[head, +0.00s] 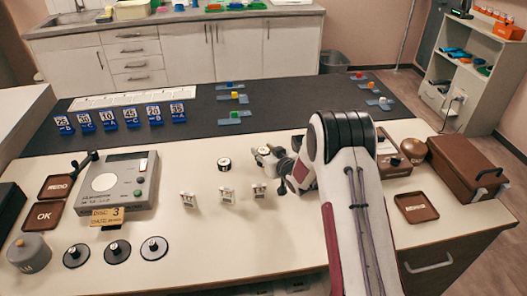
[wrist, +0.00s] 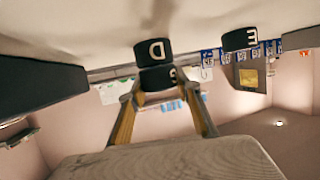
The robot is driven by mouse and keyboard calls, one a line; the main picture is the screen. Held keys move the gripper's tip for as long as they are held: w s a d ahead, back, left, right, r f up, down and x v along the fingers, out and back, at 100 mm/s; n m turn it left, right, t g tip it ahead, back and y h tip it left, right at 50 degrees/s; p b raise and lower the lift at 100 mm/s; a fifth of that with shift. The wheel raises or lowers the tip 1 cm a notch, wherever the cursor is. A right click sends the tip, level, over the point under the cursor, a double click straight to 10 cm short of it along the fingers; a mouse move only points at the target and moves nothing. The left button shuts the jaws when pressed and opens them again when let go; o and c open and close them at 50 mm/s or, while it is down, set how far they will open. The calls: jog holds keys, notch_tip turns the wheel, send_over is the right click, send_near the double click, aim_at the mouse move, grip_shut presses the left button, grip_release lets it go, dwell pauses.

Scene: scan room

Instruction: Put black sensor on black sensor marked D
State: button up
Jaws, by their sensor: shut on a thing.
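My gripper (wrist: 159,86) is shut on a black sensor (wrist: 156,79), a short black cylinder with a partly hidden light mark. The wrist view is upside down, with the tabletop at its top. The black sensor marked D (wrist: 153,51) stands on the table directly beneath the held one; they look lined up and touching or nearly so. Another black sensor, marked E (wrist: 238,40), stands apart to the right there. In the head view my gripper (head: 274,160) is at the table's middle, partly hidden by my arm, and a white-topped black sensor (head: 224,163) stands left of it.
A grey device (head: 118,182) and black knobbed discs (head: 117,251) are at left. A brown box (head: 460,168) is at right. Blue number cards (head: 107,118) stand behind on the dark strip.

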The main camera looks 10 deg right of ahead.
jog(key=shift+f, duration=0.1)
jog(key=o, duration=1.1)
jog(key=shift+o, duration=0.2)
jog(key=v, duration=1.2)
jog(key=shift+r, duration=0.2)
